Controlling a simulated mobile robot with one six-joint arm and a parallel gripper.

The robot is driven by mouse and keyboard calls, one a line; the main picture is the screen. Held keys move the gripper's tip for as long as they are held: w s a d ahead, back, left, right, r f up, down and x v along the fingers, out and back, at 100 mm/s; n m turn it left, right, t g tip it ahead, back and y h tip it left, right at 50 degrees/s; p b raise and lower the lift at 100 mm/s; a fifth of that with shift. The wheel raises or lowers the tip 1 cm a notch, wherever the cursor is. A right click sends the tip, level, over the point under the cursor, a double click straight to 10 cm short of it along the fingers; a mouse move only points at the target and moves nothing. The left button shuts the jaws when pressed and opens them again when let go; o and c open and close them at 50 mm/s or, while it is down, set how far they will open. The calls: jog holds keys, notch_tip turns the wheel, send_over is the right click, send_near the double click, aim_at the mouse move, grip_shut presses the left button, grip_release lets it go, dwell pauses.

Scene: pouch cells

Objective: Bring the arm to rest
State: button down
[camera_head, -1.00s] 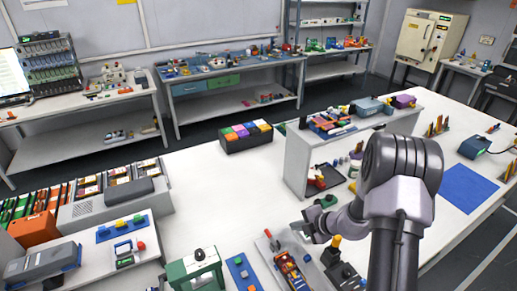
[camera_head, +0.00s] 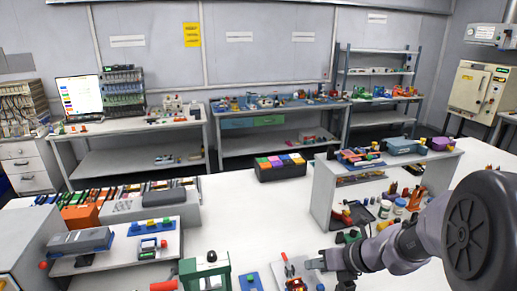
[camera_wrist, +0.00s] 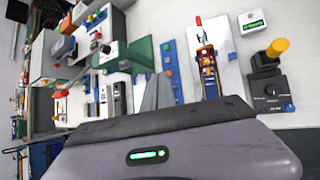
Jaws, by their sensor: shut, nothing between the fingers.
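My arm enters at the right of the head view. Its end, my gripper (camera_head: 314,264), is low over the white table (camera_head: 255,215), shut and empty, in front of the shelf unit. A dark control box with a yellow-knobbed lever (camera_wrist: 268,60) is to the right. Whether the gripper touches anything there cannot be told.
A white shelf unit (camera_head: 322,190) with bottles and tools stands close behind the arm. A green press frame (camera_head: 207,272) and a small blue plate (camera_head: 250,282) are left of the gripper. A black crate of coloured blocks (camera_head: 280,174) stands further back. The middle tabletop is clear.

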jog(key=s+a+r+n+b, duration=0.3)
jog(key=s+a+n+b, duration=0.15)
jog(key=s+n, duration=0.45)
jog(key=s+f+n+h+b, duration=0.1)
jog(key=s+n+h+b, duration=0.3)
jog(key=s+n, duration=1.1)
jog(key=n+b, duration=0.1)
jog(key=n, duration=0.4)
jog(key=shift+s+f, duration=0.15)
